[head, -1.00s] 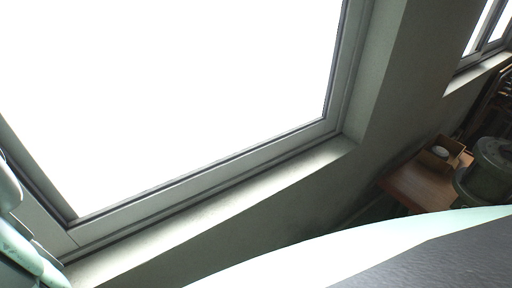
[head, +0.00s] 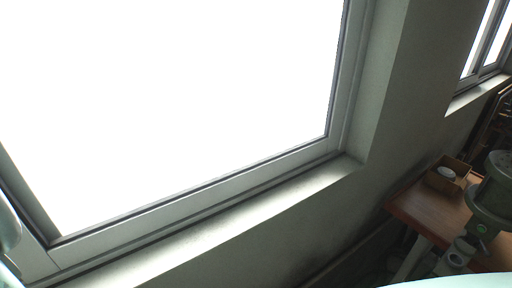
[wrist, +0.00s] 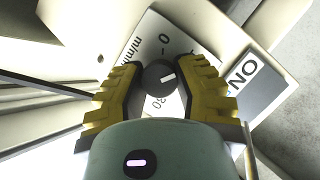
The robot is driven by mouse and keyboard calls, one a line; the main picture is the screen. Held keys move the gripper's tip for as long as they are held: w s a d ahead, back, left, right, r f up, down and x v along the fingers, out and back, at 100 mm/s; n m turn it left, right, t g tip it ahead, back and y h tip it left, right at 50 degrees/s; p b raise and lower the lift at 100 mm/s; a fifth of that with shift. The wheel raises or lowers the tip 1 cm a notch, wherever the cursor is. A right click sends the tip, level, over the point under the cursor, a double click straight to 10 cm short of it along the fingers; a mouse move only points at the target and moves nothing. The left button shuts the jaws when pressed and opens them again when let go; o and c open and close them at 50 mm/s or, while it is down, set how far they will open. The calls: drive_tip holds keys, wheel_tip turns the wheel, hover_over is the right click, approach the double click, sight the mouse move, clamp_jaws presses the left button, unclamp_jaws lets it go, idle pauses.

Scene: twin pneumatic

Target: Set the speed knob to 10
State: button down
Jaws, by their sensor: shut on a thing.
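The speed knob (wrist: 158,76) is a small dark round knob with a white pointer line, in the middle of the wrist view. It sits on a white dial plate (wrist: 161,36) that reads "0", "30" and part of "mm/min". The pointer lies toward the right in the picture, between the 0 and the 30; its exact reading cannot be told. My gripper (wrist: 160,72) has its yellow ridged fingers on either side of the knob and is shut on it. The head view shows neither the knob nor my gripper.
The head view shows a large window (head: 190,215), and at right a wooden bench (head: 425,212) with a small open box (head: 447,174) and a green machine (head: 492,190).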

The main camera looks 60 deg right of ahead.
drive_tip(key=shift+s+f, duration=0.1)
drive_tip(key=shift+s, duration=0.05)
drive_tip(key=c, duration=0.6)
unclamp_jaws()
drive_tip(key=shift+c, duration=0.2)
drive_tip(key=shift+w+d+r, duration=0.25)
drive_tip(key=shift+d+r, duration=0.3)
drive_tip(key=v, duration=1)
drive_tip(key=shift+s+d, duration=0.15)
drive_tip(key=shift+d, duration=0.1)
drive_tip(key=shift+r, duration=0.1)
